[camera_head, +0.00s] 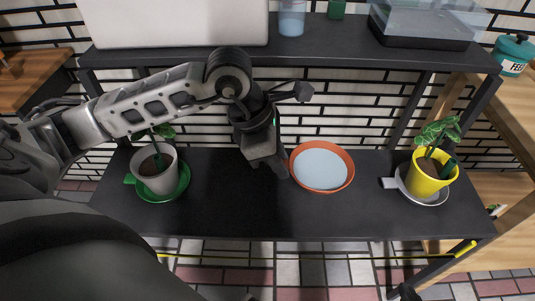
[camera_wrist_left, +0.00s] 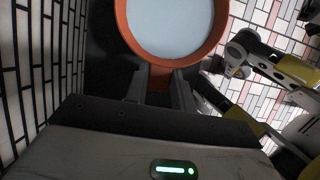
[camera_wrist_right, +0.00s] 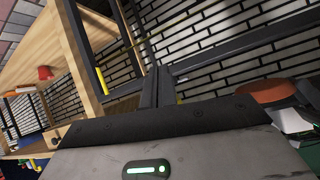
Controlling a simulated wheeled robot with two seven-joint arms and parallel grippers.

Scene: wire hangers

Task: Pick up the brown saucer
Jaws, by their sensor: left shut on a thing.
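The brown saucer (camera_head: 347,178) has an orange-brown rim and a pale blue inside; it is at the middle of the dark shelf in the head view. It also shows at the top of the left wrist view (camera_wrist_left: 216,38). My left gripper (camera_head: 283,168) is at the saucer's left side. Its fingers (camera_wrist_left: 160,85) are shut on a brown tab that sticks out from the rim. Whether the saucer touches the shelf is hard to tell. My right gripper (camera_wrist_right: 158,85) is away from the saucer, with its fingers together and nothing visible between them.
The dark shelf (camera_head: 230,222) also holds a grey pot (camera_head: 157,178) on a green saucer (camera_head: 183,184) at left and a yellow pot (camera_head: 424,182) on a grey saucer (camera_head: 388,183) at right. An upper shelf (camera_head: 330,52) overhangs behind.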

